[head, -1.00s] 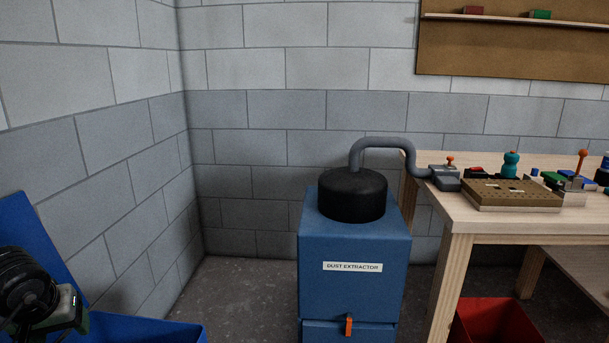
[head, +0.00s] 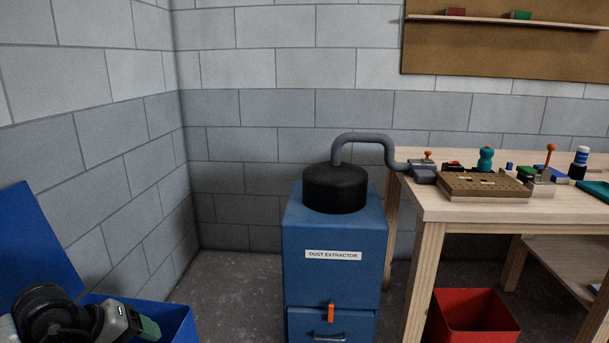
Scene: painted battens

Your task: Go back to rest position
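My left arm comes in at the lower left corner of the head view, with black rounded joints and a grey and green end part. My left gripper (head: 128,322) is at the end of it, in front of a blue open container (head: 180,325). Its fingers do not show clearly, so I cannot tell whether it is open or shut. I see nothing clearly held in it. My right gripper is out of view.
A blue dust extractor (head: 334,230) with a black top stands ahead, its grey hose reaching a wooden workbench (head: 470,208) at right. The bench carries a perforated block (head: 484,186) and several tools. A red bin (head: 473,315) stands below. Floor is clear left of the extractor.

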